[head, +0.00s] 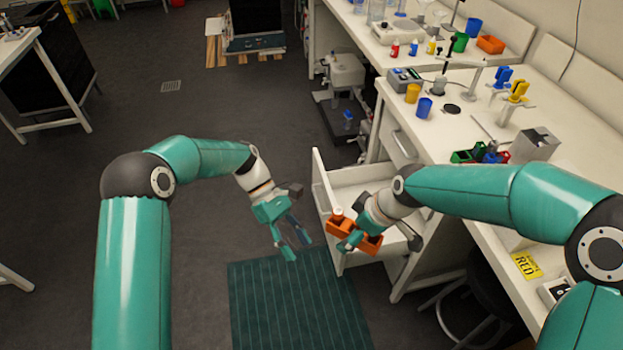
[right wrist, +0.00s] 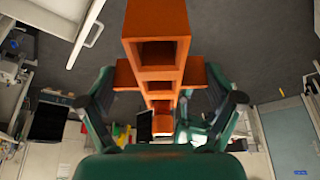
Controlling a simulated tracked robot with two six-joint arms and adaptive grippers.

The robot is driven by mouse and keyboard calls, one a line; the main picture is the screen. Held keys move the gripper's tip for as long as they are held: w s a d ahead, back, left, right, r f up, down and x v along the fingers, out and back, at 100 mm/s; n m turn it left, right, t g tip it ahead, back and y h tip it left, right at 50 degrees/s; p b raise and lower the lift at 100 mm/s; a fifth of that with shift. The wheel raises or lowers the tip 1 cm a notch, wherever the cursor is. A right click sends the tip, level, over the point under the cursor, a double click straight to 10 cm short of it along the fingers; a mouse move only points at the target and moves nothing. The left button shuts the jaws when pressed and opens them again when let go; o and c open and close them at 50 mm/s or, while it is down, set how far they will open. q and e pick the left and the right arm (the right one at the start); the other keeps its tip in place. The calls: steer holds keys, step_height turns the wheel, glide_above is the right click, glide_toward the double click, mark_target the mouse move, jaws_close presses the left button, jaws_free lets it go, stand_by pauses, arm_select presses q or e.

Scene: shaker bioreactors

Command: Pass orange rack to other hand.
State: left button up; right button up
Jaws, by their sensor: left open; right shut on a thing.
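The orange rack (head: 371,245) is held in the air by my right gripper (head: 350,240), in front of the open drawer. In the right wrist view the rack (right wrist: 157,22) runs up the middle of the picture, with square openings, and lies between the two fingers of the right gripper (right wrist: 172,105). The gripper covers part of the rack in the head view. My left gripper (head: 298,246) is open and empty, to the left of the rack and apart from it, with its fingers pointing down and right.
An open white drawer (head: 322,200) juts out from the bench just behind the rack. The bench (head: 465,235) on the right holds cups, coloured racks and a grey box (head: 535,145). A dark green mat (head: 290,305) lies on the floor below the grippers. Open floor is at left.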

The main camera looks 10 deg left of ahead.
arm_select(q)
steer(key=t, duration=0.2)
glide_toward(343, 224)
steer(key=a, duration=0.3)
steer(key=d+r+m, duration=0.1)
steer(key=d, duration=0.1)
steer(key=x, duration=1.1)
steer(key=shift+w+d+f, duration=0.2)
steer(key=shift+d, duration=0.05)
steer(key=shift+c, duration=0.4)
steer(key=shift+s, duration=0.1)
steer(key=c, duration=0.8)
steer(key=shift+c, duration=0.2)
arm_select(e)
steer(key=o, duration=0.9)
steer(key=shift+c, duration=0.2)
